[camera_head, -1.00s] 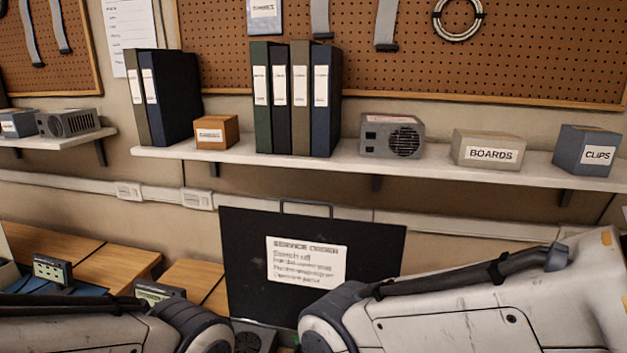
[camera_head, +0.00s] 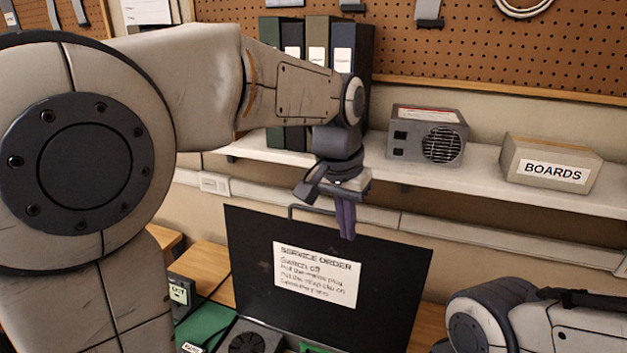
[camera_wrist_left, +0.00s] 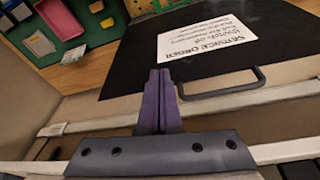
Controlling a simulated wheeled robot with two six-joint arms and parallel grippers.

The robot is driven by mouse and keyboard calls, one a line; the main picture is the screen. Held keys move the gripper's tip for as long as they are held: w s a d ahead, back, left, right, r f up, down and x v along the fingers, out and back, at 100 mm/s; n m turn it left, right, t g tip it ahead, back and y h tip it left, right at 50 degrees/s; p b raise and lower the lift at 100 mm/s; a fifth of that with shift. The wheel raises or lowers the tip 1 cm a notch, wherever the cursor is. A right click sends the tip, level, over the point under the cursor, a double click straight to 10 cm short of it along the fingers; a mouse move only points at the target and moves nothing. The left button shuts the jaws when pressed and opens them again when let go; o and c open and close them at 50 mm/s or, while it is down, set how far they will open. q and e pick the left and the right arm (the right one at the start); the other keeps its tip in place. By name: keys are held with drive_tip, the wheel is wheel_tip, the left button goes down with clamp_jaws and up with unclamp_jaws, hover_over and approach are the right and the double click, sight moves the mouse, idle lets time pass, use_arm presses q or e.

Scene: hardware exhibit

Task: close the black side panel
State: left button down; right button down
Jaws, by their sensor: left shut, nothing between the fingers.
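The black side panel (camera_head: 385,285) stands raised and open, with a white "SERVICE ORDER" label on its face and a handle on its top edge. It also shows in the left wrist view (camera_wrist_left: 125,75), where the grey handle (camera_wrist_left: 225,85) is just right of the fingers. My left gripper (camera_head: 346,232) is shut and empty, with purple fingers pointing down near the panel's top edge. In the left wrist view its fingertips (camera_wrist_left: 158,78) overlap the panel edge; I cannot tell whether they touch it. Only part of my right arm shows, at lower right; its gripper is out of view.
A wall shelf (camera_head: 480,178) behind holds binders (camera_head: 290,100), a grey power supply (camera_head: 427,135) and a "BOARDS" box (camera_head: 552,165). Below the panel are a fan (camera_head: 250,340) and a green mat (camera_head: 205,322) on the wooden bench (camera_head: 205,265).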

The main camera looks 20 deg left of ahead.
use_arm(q)
drive_tip(key=w+a+r+n+t+y+p, duration=0.1)
drive_tip(key=w+a+r, duration=0.3)
drive_tip(key=a, duration=0.2)
drive_tip(key=w+a+r+n+p, duration=0.1)
drive_tip(key=w+a+r+n, duration=0.1)
drive_tip(key=w+a+r, duration=0.4)
wheel_tip(320, 180, down, 10)
drive_tip(key=s+p, duration=0.2)
drive_tip(key=p, duration=0.1)
drive_tip(key=shift+s+a+f, duration=0.15)
drive_tip(key=shift+s+a, duration=0.05)
drive_tip(key=shift+a, duration=0.2)
